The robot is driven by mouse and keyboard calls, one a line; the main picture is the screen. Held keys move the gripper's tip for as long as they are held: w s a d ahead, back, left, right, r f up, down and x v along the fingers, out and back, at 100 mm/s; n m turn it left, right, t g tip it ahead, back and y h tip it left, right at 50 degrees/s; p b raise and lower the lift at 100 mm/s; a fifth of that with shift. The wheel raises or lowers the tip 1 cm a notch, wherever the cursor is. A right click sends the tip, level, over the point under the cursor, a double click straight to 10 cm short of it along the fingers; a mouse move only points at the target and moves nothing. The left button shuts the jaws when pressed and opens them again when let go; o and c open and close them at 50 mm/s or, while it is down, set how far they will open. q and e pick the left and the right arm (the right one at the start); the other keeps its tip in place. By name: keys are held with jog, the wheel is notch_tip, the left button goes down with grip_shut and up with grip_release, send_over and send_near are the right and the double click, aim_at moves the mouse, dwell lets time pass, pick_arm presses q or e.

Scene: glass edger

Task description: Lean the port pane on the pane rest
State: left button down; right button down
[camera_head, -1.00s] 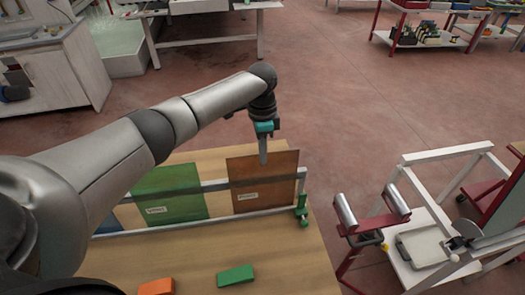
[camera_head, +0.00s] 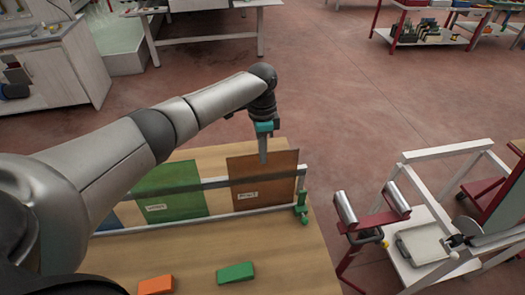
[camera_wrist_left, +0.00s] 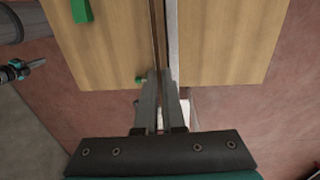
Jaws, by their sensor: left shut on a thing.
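A brown pane (camera_head: 262,183) stands nearly upright at the right end of a pale rail frame (camera_head: 222,216), which looks like the pane rest. A green pane (camera_head: 170,195) stands beside it to the left, and a sliver of blue pane (camera_head: 107,223) shows further left. The brown and green panes bear white labels too small to read, so I cannot tell which is the port pane. My left gripper (camera_head: 263,158) points down and is shut on the brown pane's top edge. In the left wrist view its fingers (camera_wrist_left: 158,78) close on that thin edge. My right gripper is out of view.
The wooden table (camera_head: 295,265) carries an orange block (camera_head: 156,285), a green block (camera_head: 236,272) and a green clamp (camera_head: 302,208) at the rail's right end. A white-and-red roller stand (camera_head: 375,217) is to the right. Open floor lies beyond the table.

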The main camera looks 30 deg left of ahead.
pick_arm(q)
jog(key=c, duration=0.9)
grip_release()
jog(key=shift+f, duration=0.1)
jog(key=shift+c, duration=0.2)
